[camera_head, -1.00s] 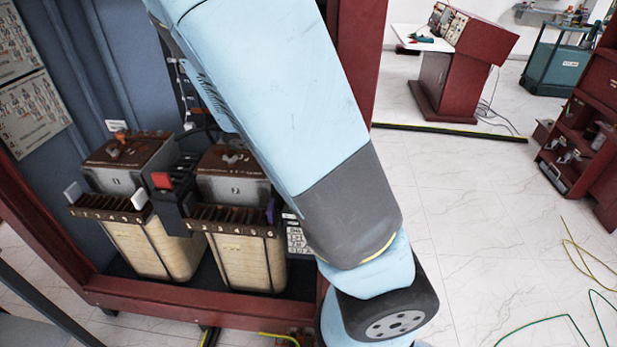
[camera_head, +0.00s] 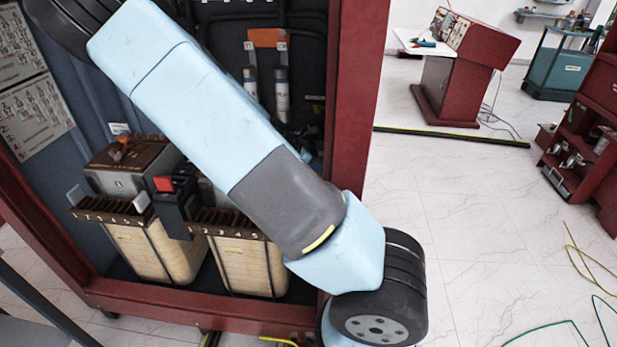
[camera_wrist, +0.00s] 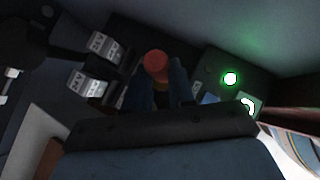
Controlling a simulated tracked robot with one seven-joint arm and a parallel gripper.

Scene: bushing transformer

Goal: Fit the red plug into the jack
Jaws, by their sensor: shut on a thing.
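The red plug (camera_wrist: 156,63) shows in the wrist view as a round red end with a little orange below it. My gripper (camera_wrist: 160,90) is shut on it, with a dark finger on each side. The plug points away from the camera, and its far end is not clear. I cannot make out the jack in the dark area around it. In the head view my arm crosses the cabinet, and neither my gripper nor the plug shows there.
In the wrist view a panel with a lit green lamp (camera_wrist: 230,78) is right of the plug, and grey labelled blocks (camera_wrist: 88,82) are to its left. In the head view the red cabinet frame (camera_head: 352,100) surrounds the transformer boxes (camera_head: 150,245).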

